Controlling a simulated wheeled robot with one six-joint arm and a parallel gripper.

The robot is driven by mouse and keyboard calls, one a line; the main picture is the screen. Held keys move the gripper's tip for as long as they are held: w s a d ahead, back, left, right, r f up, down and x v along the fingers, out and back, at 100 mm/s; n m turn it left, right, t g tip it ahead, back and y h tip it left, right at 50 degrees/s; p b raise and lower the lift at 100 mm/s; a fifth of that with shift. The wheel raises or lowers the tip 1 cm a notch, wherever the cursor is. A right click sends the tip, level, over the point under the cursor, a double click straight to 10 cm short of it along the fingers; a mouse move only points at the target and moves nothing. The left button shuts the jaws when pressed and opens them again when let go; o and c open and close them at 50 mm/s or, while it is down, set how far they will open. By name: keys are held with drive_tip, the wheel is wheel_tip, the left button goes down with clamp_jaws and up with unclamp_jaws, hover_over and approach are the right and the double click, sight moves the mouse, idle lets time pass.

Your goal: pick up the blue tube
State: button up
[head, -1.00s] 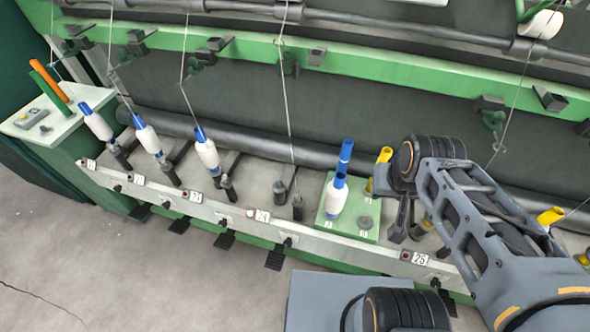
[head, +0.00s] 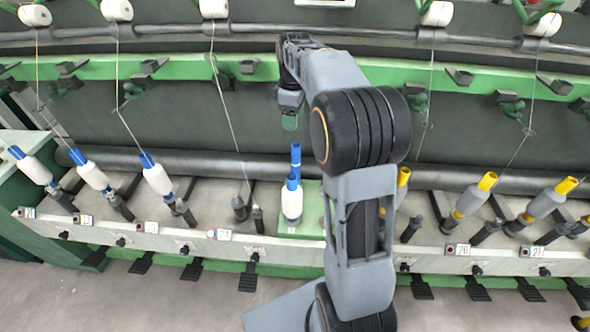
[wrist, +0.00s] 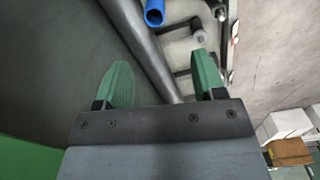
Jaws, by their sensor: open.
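The blue tube (head: 296,157) stands upright on a green plate (head: 313,205), just behind a white-wound bobbin (head: 292,204) with a blue top. The bobbin hides the tube's lower part. My gripper (head: 289,122) is above the tube in the head view, its fingers small and partly hidden there. In the wrist view, the open green fingers (wrist: 163,75) have nothing between them. The hollow end of the blue tube shows at the top edge of the wrist view (wrist: 154,16), beyond the fingers and apart from them.
White bobbins with blue tops (head: 156,176) stand on the machine rail at left. Grey bobbins with yellow tops (head: 474,198) stand at right. A thread (head: 228,118) hangs left of the plate. A dark roller (head: 215,163) runs behind.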

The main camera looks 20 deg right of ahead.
sight(296, 145)
drive_tip(key=shift+n, duration=0.3)
drive_tip(key=f, duration=0.5)
drive_tip(key=w+f, duration=0.1)
drive_tip(key=f, duration=0.1)
drive_tip(key=shift+d+f+b, duration=0.35)
drive_tip(key=shift+f, duration=0.05)
drive_tip(key=shift+s+d+f, duration=0.1)
drive_tip(key=shift+s+f, duration=0.05)
drive_tip(key=shift+f, duration=1.5)
drive_tip(key=shift+s+f, duration=0.15)
drive_tip(key=shift+f, duration=1.45)
clamp_jaws()
